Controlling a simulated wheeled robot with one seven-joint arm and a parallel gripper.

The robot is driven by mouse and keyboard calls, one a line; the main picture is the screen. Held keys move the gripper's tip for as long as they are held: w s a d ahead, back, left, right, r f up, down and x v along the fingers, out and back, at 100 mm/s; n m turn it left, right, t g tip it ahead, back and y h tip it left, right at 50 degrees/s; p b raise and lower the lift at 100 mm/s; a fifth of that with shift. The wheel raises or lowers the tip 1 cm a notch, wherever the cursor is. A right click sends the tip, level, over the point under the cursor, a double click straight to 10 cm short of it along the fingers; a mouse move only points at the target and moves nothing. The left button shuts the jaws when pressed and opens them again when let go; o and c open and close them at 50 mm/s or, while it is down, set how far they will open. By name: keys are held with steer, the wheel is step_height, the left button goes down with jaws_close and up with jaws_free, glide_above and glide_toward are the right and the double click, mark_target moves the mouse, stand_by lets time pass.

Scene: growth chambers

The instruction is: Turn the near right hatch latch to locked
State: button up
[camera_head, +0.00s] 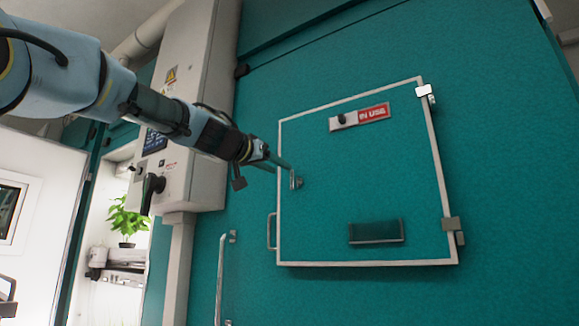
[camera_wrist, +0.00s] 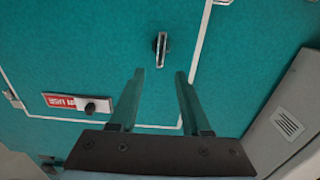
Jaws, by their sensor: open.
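The hatch (camera_head: 360,215) is a teal square door with a pale frame on a teal wall. Its latch (camera_head: 295,180) is a small metal piece near the left edge of the door. In the wrist view the latch (camera_wrist: 161,48) shows as a metal lever on a round base, lying along the picture's vertical. My gripper (camera_head: 288,166) is in front of the wall, close to the latch in the head view. In the wrist view my gripper (camera_wrist: 161,74) is open and empty, and the latch lies beyond and between its fingertips, apparently untouched.
An "IN USE" slider sign (camera_head: 360,117) is on the upper hatch, and a dark plate (camera_head: 376,231) is low on it. A handle (camera_head: 271,231) juts from its left edge. A pale control cabinet (camera_head: 190,100) with a dark knob stands left of the hatch.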

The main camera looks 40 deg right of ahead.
mark_target(291, 174)
steer(key=p+x, duration=0.3)
steer(key=x, duration=0.2)
steer(key=shift+r, duration=0.15)
steer(key=shift+w+d+p, duration=0.15)
steer(key=shift+d+p, duration=0.25)
steer(key=shift+d, duration=0.2)
jaws_close()
